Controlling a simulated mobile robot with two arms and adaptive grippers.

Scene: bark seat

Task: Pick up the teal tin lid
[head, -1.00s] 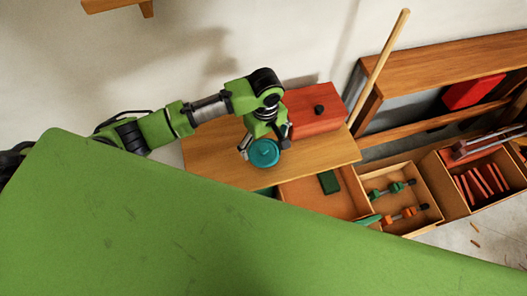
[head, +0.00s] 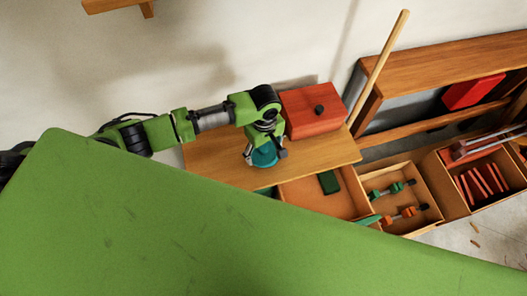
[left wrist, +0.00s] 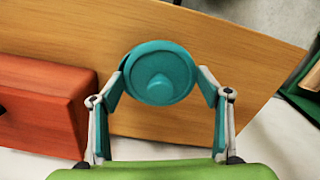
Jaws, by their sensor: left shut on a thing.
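In the head view the lid (head: 264,158) shows only in part under my left gripper (head: 265,152), over the wooden board (head: 215,160). My left gripper is shut on the lid. I cannot tell whether the lid rests on something or is clear of the board. My right gripper is not in view.
A red box (head: 313,119) with a dark knob stands on the board beside the gripper. Open drawers (head: 345,207) hold a dark green block and clamps to the right. A wooden pole (head: 385,58) leans behind. A large green surface (head: 200,220) fills the foreground.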

